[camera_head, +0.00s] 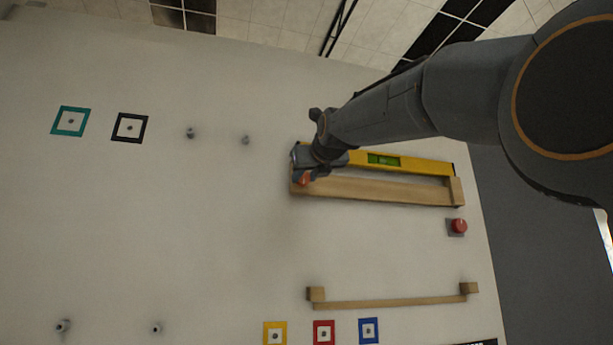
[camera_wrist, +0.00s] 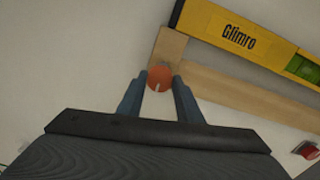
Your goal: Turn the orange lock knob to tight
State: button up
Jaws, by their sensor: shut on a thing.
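The orange lock knob (camera_wrist: 160,77) sits on the left end of a wooden ledge (camera_wrist: 225,85) on the white wall. A pale mark shows on the knob's face, running down from near its middle in the wrist view. My gripper (camera_wrist: 160,84) is shut on the knob, one finger on each side of it. In the head view my gripper (camera_head: 308,178) is at the ledge's left end, with the orange knob (camera_head: 304,181) just showing at its tip. The words or marks around the knob are not readable.
A yellow level (camera_head: 400,162) rests along the ledge, close to my gripper. A red button (camera_head: 459,226) is at lower right. A second wooden rail (camera_head: 390,303) lies below. Colored square frames and small pegs dot the wall. The wall's left middle is clear.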

jog(key=o, duration=1)
jog(key=shift+o, duration=0.2)
jog(key=b+v, duration=0.4)
jog(key=v, duration=0.3)
jog(key=shift+s, duration=0.4)
jog(key=shift+d, duration=0.15)
